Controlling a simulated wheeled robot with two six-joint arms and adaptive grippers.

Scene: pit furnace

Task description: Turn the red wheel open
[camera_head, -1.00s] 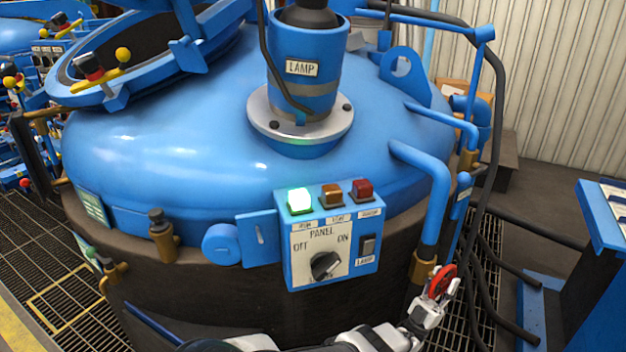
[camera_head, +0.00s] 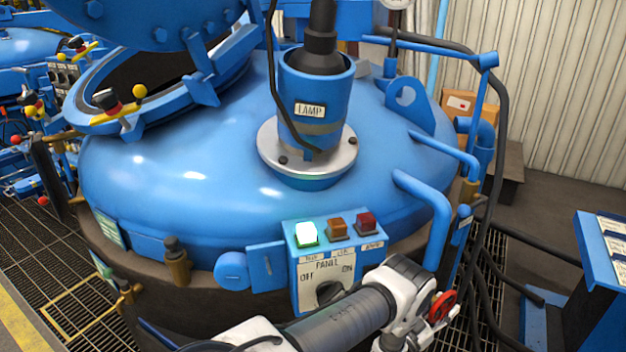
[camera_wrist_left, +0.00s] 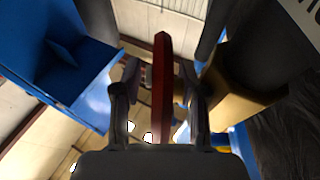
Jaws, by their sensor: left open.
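The red wheel (camera_head: 442,307) is at the lower right of the blue furnace vessel, beside the blue pipe, in the head view. My left arm reaches across the panel from the bottom, and its wrist is right beside the wheel. In the left wrist view the red wheel (camera_wrist_left: 162,85) shows edge-on as a red bar between the two fingers of my left gripper (camera_wrist_left: 160,90). The fingers are open, one on each side, with visible gaps to the wheel. The fingers are mostly hidden in the head view. My right gripper is not in view.
The control panel (camera_head: 308,275), with a lit green button, is partly covered by my left arm. A blue pipe (camera_head: 437,215) and dark hoses (camera_head: 480,240) run close to the wheel. A blue stand (camera_head: 590,270) is at the right. Open floor lies beyond the hoses.

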